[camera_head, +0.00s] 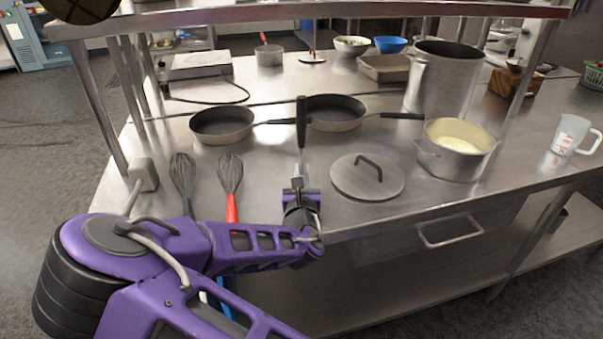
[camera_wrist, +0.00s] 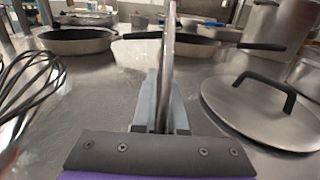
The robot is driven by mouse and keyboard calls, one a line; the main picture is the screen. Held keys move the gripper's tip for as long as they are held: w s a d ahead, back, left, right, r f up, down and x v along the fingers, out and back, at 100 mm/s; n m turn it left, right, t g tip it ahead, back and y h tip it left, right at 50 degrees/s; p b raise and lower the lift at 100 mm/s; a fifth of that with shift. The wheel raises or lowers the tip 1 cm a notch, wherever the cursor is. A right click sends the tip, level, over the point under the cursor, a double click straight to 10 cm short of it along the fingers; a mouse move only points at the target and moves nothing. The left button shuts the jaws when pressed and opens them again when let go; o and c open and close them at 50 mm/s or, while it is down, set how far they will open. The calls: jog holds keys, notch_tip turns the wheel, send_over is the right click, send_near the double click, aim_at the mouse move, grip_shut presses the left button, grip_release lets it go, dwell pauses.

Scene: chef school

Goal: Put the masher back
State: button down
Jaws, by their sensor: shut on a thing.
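The masher (camera_head: 301,122) stands roughly upright, with its black handle up, above the front part of the steel table. My gripper (camera_head: 299,182) is shut on it below the handle. In the wrist view, a thin metal part of the masher (camera_wrist: 169,50) rises between the two grey fingers of my gripper (camera_wrist: 163,105). The masher's lower end is hidden by my gripper, so I cannot tell whether it touches the table.
Two whisks (camera_head: 183,175) (camera_head: 230,173) lie left of my gripper. A lid (camera_head: 367,178) lies close on the right, with a pot (camera_head: 455,160) beyond it. Two frying pans (camera_head: 222,124) (camera_head: 335,112) lie behind. An upper shelf (camera_head: 330,10) spans the table.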

jog(key=shift+f, duration=0.15)
jog(key=c, duration=1.4)
grip_release()
jog(key=o, duration=0.4)
jog(key=shift+o, duration=0.2)
